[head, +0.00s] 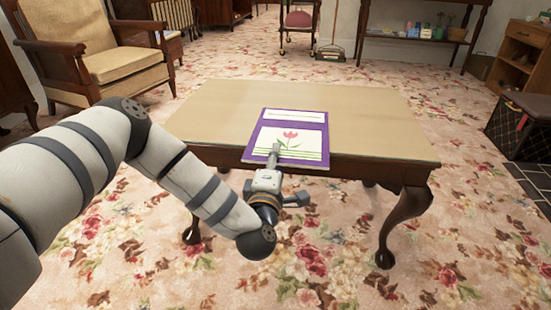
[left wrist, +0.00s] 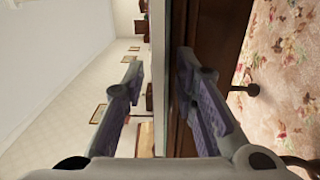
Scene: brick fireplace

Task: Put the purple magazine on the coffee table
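The purple magazine (head: 291,138), with a white panel and a pink flower on its cover, lies flat on the tan-topped coffee table (head: 205,110). Its near edge is at the table's front edge. My left gripper (head: 273,158) is at that edge, with one finger seen over the magazine's near part. In the left wrist view my left gripper (left wrist: 160,82) has its fingers apart, one on each side of the tabletop's edge line. Whether it touches the magazine is not clear. My right gripper is in neither view.
A cushioned armchair (head: 98,50) stands at the back left. A dark shelf table (head: 410,39) with small items is at the back right, and a dark box (head: 517,130) at the right. The rest of the tabletop is bare.

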